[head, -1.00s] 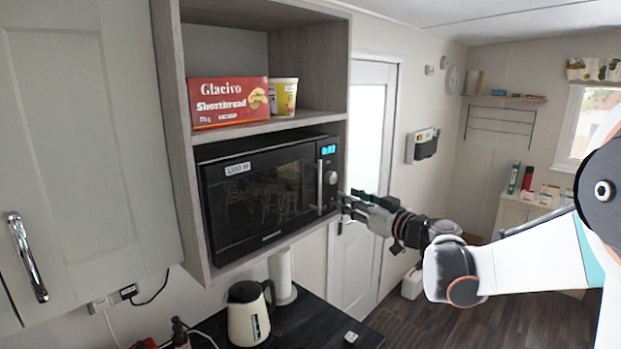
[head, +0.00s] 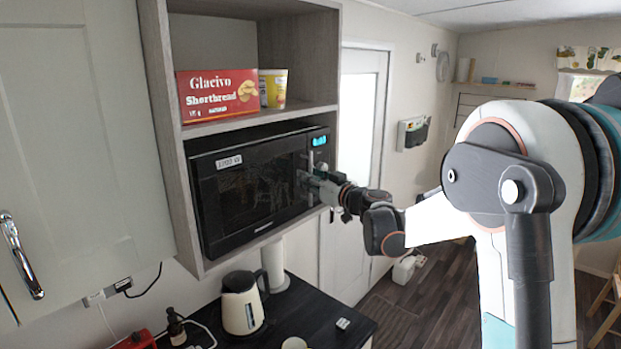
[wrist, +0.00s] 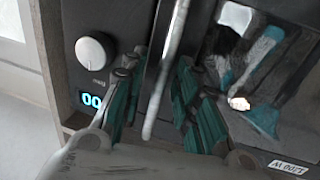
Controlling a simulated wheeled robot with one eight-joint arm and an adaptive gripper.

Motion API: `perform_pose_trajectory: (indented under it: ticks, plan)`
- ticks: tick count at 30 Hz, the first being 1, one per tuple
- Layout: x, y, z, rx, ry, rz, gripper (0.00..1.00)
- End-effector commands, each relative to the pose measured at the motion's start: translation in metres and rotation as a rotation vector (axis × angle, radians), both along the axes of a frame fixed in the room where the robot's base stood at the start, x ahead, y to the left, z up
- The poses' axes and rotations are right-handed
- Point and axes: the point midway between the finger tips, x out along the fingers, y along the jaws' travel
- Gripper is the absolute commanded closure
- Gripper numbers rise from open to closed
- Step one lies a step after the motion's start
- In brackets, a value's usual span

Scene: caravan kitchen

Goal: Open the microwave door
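The black microwave (head: 240,190) sits in the lower niche of the wall unit, its door (head: 245,195) closed. Its silvery upright door handle (head: 310,160) is near the right end of the front. My gripper (head: 312,182) is at this handle and partly covers it and the control panel. In the wrist view, the handle (wrist: 168,60) runs between the two teal-padded fingers of my gripper (wrist: 160,100). The fingers are apart, with a visible gap on each side of the handle. The control knob (wrist: 93,51) and lit display (wrist: 91,100) are beside one finger.
A red shortbread box (head: 218,94) and a yellow tub (head: 273,88) stand on the shelf above. A kettle (head: 242,303) stands on the dark worktop below. A grey cupboard door (head: 80,150) is at left.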

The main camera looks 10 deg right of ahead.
Motion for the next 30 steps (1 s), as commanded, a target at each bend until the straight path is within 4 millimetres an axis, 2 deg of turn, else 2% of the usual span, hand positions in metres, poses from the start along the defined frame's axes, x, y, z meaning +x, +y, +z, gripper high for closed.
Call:
perform_pose_trajectory:
  ticks: [6,8,10,11,22,26,30]
  plan:
    - [0.000,0.000,0.000,0.000,0.000,0.000,0.71]
    - [0.000,0.000,0.000,0.000,0.000,0.000,0.83]
    - [0.000,0.000,0.000,0.000,0.000,0.000,0.99]
    - [0.000,0.000,0.000,0.000,0.000,0.000,1.00]
    - [-0.005,-0.003,0.000,0.000,0.000,-0.018,1.00]
    - [-0.018,-0.008,-0.001,0.000,0.000,-0.056,1.00]
    - [-0.040,-0.017,-0.001,0.000,0.000,-0.130,1.00]
